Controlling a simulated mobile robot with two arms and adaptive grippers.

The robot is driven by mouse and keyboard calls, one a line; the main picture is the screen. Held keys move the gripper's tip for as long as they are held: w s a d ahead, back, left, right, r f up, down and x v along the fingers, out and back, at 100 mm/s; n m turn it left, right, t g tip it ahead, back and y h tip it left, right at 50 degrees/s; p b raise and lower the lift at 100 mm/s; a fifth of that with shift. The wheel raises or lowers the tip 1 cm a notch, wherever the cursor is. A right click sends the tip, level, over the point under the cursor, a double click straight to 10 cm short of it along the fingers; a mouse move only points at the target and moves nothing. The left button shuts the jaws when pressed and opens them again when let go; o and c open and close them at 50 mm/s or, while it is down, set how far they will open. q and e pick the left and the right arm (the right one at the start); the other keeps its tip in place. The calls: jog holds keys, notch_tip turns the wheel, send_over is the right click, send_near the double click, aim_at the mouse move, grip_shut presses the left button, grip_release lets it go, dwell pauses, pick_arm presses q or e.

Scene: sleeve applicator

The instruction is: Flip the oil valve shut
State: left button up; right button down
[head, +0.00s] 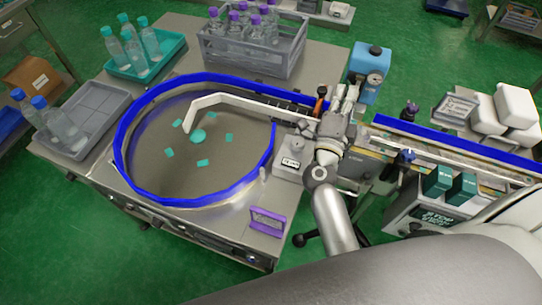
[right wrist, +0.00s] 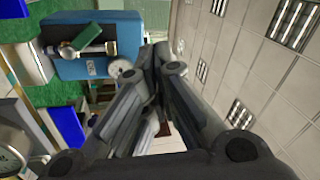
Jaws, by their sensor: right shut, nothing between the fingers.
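A blue oil tank (head: 366,82) with a black cap and a round gauge stands behind the conveyor in the head view. It also shows at the upper left of the right wrist view (right wrist: 95,66). There a small valve fitting (right wrist: 88,42) with a metal body and a dark green part sits on its face; I cannot tell the lever's position. The gauge (right wrist: 121,68) is just left of the fingertips. My right gripper (head: 347,98) is shut and empty, just left of the tank in the head view. It also shows in the right wrist view (right wrist: 160,62). My left gripper is out of view.
A blue-rimmed round turntable (head: 150,188) with small teal pieces fills the left. A grey crate (head: 255,61) of purple-capped bottles stands behind it. The blue-edged conveyor (head: 450,148) runs right. A small orange-topped part (head: 320,98) stands beside my gripper.

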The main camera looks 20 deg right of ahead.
jog(key=w+a+r+n+t+y, duration=0.1)
jog(key=a+n+t+y, duration=0.3)
jog(key=a+n+y, duration=1.05)
jog(key=s+a+f+n+g+y, duration=0.4)
jog(key=s+a+f+n+g, duration=0.3)
jog(key=f+n, duration=0.1)
jog(key=shift+s+f+g, duration=0.15)
jog(key=shift+f+g, duration=0.15)
jog(key=shift+f, duration=0.35)
